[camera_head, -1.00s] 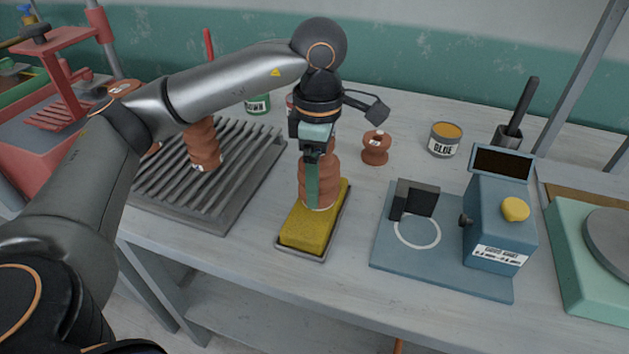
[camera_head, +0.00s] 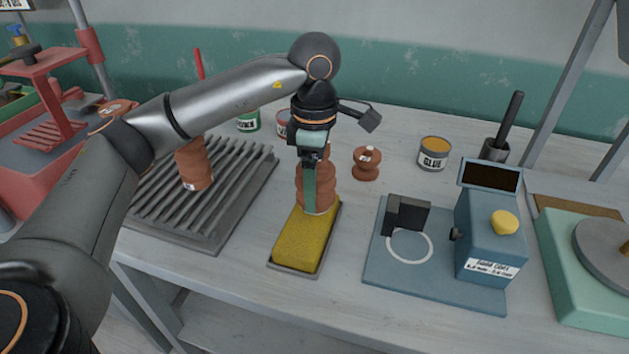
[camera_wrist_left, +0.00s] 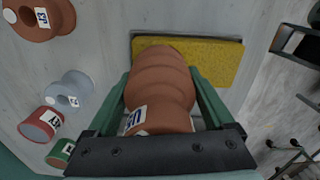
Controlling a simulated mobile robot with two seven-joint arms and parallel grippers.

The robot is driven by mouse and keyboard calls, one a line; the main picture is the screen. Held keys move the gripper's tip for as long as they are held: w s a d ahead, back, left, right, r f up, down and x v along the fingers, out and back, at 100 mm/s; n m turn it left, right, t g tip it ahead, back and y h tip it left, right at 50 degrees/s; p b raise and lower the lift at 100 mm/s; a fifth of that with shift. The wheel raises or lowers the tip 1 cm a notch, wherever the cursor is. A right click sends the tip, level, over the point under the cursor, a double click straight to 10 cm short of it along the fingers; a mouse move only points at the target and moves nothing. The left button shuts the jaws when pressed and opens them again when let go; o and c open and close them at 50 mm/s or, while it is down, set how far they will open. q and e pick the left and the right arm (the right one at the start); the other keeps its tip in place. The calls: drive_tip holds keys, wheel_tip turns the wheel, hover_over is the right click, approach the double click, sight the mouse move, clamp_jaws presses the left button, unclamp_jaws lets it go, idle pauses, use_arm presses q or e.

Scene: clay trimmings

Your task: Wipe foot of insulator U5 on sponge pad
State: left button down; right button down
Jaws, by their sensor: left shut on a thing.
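My left gripper (camera_head: 313,178) is shut on a ribbed terracotta insulator (camera_head: 322,193) and holds it upright. In the left wrist view the insulator (camera_wrist_left: 160,85) sits between the green fingers, and its white label appears to read U5. The yellow sponge pad (camera_head: 300,246) lies in a shallow grey tray on the bench. The insulator's foot is at the far end of the pad, on or just above it; I cannot tell if it presses in. The pad (camera_wrist_left: 215,60) also shows behind the insulator in the wrist view. My right gripper is out of view.
A ribbed grey rack (camera_head: 235,205) with another terracotta insulator (camera_head: 194,165) stands left of the pad. A small spool-shaped insulator (camera_head: 367,163) and a glue tin (camera_head: 433,153) stand behind right. A blue device (camera_head: 485,235) on a plate is to the right.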

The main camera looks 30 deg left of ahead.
use_arm(q)
drive_tip(key=shift+r+p, duration=2.55)
drive_tip(key=shift+r, duration=1.05)
